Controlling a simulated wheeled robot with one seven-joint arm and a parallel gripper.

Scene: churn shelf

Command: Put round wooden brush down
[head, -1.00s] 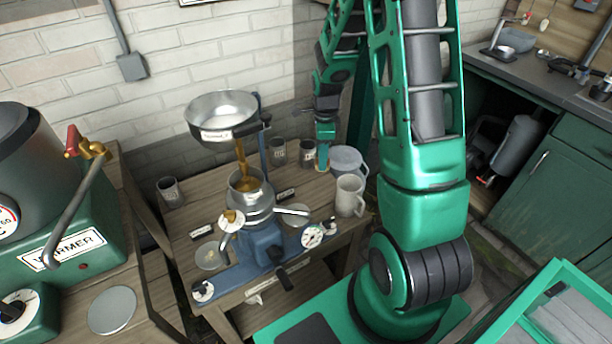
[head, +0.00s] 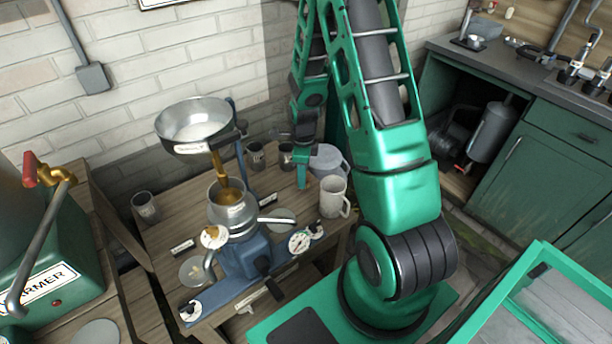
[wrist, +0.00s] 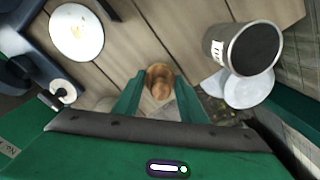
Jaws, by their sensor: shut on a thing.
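The round wooden brush (wrist: 160,82) shows in the wrist view as a small brown rounded piece between the two green fingers. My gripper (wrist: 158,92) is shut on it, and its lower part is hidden. In the head view my gripper (head: 302,178) hangs over the back right part of the wooden bench (head: 165,215), left of a pale mug. The brush cannot be made out there. I cannot tell whether it touches the bench.
A pale handled mug (head: 333,197), a lidded grey pot (head: 328,160) and dark cups (head: 257,156) stand close by. A blue separator with a steel bowl (head: 195,125) takes up the bench's middle. A dark-topped cup (wrist: 242,48) is right of the fingers.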

